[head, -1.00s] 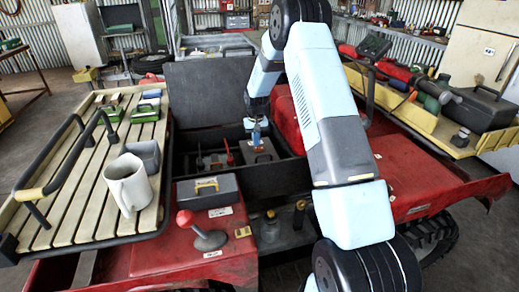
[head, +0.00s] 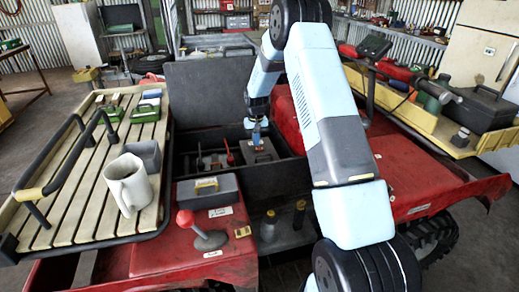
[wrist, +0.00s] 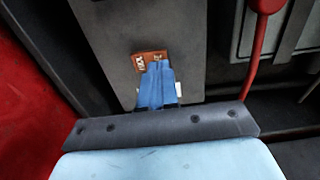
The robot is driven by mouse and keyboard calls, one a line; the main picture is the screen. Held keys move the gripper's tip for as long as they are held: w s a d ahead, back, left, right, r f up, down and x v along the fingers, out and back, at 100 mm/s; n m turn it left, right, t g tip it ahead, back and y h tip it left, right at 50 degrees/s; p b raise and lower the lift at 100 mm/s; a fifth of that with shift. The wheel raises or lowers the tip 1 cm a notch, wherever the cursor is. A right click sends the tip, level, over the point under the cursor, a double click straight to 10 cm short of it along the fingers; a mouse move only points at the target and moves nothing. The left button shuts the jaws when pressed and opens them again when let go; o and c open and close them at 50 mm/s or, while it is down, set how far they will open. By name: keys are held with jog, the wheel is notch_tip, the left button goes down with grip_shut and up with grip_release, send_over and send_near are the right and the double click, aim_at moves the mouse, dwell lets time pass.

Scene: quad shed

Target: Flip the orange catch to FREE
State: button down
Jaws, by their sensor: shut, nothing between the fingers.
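The orange catch (wrist: 149,60) shows in the wrist view on the face of a grey box (wrist: 130,25). It carries small pale markings too blurred to read. My gripper (wrist: 157,66) is shut, its blue fingers close together, with nothing between them. The fingertips overlap the lower edge of the catch in this view; I cannot tell whether they touch it. Pale labels show beside the fingers, partly hidden. In the head view my gripper (head: 257,141) points down over the grey box (head: 262,157) inside the open dark cargo box, and the catch cannot be made out.
A red lever (wrist: 250,60) rises right of the grey box in the wrist view. The cargo box's raised lid (head: 210,92) stands behind. A grey case (head: 208,192) and a red-knobbed lever (head: 186,218) are in front. A slatted rack (head: 75,200) holds a mug (head: 128,185).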

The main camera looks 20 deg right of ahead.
jog(key=shift+f, duration=0.85)
dwell(1.0)
jog(key=shift+r, duration=3.5)
